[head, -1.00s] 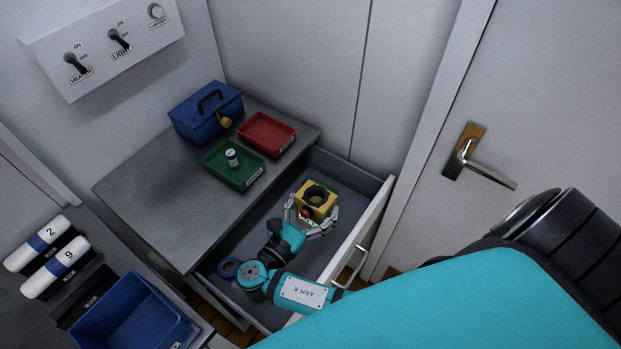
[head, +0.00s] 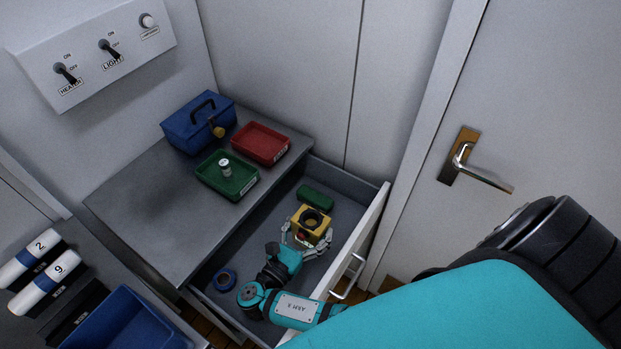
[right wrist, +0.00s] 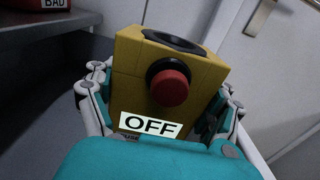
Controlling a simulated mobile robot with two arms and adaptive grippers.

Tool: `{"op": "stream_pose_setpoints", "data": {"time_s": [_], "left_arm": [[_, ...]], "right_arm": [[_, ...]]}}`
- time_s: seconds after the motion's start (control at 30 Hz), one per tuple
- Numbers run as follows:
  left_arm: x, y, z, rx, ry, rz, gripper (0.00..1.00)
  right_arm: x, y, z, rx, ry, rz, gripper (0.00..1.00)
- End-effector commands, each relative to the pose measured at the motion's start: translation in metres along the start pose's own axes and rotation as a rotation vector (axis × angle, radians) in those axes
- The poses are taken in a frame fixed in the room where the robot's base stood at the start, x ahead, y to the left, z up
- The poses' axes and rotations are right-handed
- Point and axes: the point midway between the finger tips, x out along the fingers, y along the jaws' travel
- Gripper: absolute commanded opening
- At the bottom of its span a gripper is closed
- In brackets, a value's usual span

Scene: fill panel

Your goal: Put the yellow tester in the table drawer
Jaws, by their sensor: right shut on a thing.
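The yellow tester (head: 312,219) is a yellow box with a round black ring on top. In the right wrist view the tester (right wrist: 130,75) shows a red button and an OFF label on its near face. My right gripper (head: 306,241) is shut on it, with fingers on both sides. The tester is over the inside of the open table drawer (head: 345,195); I cannot tell whether it touches the drawer floor. The drawer has grey walls and a white front with a handle. My left gripper is not in view.
In the drawer lie a dark green object (head: 315,197) behind the tester and a blue ring (head: 225,280). The table top holds a blue box (head: 190,130), a red tray (head: 262,140) and a green tray (head: 215,183) with a small cylinder. A door handle (head: 485,180) is at right.

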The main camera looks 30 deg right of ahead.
Motion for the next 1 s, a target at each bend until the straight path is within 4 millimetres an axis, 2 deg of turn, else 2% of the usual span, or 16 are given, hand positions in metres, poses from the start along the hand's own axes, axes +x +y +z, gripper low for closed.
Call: {"op": "stream_pose_setpoints", "data": {"time_s": [0.23,0.27,0.4,0.67,0.8,0.83,1.0], "left_arm": [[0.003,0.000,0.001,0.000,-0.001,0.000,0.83],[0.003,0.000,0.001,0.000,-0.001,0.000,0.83],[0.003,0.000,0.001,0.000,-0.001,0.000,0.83],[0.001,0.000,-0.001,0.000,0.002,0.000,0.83],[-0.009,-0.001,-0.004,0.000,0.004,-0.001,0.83],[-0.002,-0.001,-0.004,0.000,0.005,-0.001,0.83],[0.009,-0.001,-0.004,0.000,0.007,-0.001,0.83]], "right_arm": [[0.000,0.001,-0.004,0.002,-0.001,0.000,0.39],[0.000,0.000,-0.004,0.001,0.000,0.000,0.83],[0.000,0.000,-0.004,0.001,0.000,0.000,1.00],[0.000,0.000,-0.003,0.001,0.000,0.000,1.00],[0.000,0.000,0.014,0.004,0.000,0.000,1.00],[-0.008,0.000,0.006,0.002,0.003,0.001,1.00],[-0.040,0.000,0.004,0.002,0.003,0.001,1.00]]}}
